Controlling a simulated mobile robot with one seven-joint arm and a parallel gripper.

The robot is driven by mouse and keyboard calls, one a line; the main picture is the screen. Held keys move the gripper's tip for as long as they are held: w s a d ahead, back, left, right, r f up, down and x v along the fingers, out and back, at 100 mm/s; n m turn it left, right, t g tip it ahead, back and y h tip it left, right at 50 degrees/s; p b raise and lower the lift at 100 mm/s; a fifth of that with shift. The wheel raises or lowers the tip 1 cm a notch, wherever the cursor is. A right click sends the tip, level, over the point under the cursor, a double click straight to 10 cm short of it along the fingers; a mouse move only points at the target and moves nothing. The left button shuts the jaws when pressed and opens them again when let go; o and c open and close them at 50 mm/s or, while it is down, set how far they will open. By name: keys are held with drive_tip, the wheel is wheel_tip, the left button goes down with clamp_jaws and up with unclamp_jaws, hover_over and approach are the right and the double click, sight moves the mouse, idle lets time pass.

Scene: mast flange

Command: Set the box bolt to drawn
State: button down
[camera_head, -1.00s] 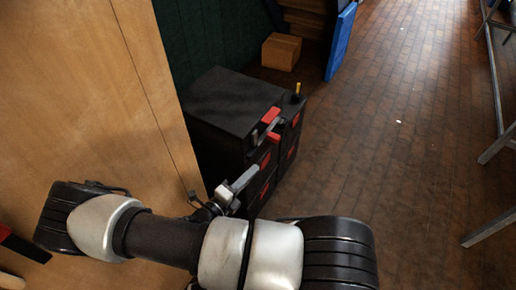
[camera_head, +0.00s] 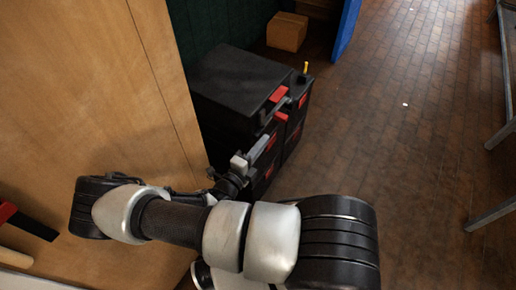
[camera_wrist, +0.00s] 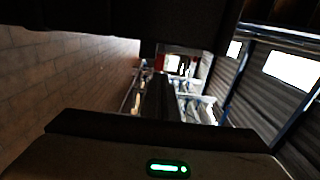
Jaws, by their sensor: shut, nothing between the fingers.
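A black box-like cabinet (camera_head: 238,78) with red latches stands against the wooden panel in the head view. A grey bar (camera_head: 273,111) lies along its upper front edge beside a red latch (camera_head: 278,93). A small yellow-tipped peg (camera_head: 305,68) stands upright at its far right corner. I cannot tell for sure which of these parts is the bolt. My gripper (camera_head: 267,138) is shut and empty, close in front of the cabinet's front face and just below the bar. Contact cannot be made out. In the wrist view my dark fingers (camera_wrist: 160,97) point away from the camera.
The wooden panel (camera_head: 110,80) rises close on the left of my arm. A cardboard box (camera_head: 287,31) and a blue board (camera_head: 346,30) stand behind the cabinet. Metal frame legs (camera_head: 490,215) stand at the far right. The brick floor (camera_head: 400,140) between is clear.

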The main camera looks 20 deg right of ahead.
sight(280, 120)
drive_tip(key=b+x, duration=0.1)
drive_tip(key=x, duration=0.6)
drive_tip(key=shift+w+d, duration=0.15)
drive_tip(key=shift+d, duration=0.1)
drive_tip(key=shift+w+d, duration=0.35)
drive_tip(key=shift+d, duration=0.05)
drive_tip(key=x, duration=0.4)
drive_tip(key=shift+w+d, duration=0.15)
drive_tip(key=shift+w, duration=0.1)
drive_tip(key=shift+r, duration=0.1)
drive_tip(key=shift+s+a+p, duration=0.35)
drive_tip(key=shift+s+p, duration=0.05)
drive_tip(key=p+v, duration=0.1)
drive_tip(key=v, duration=1.2)
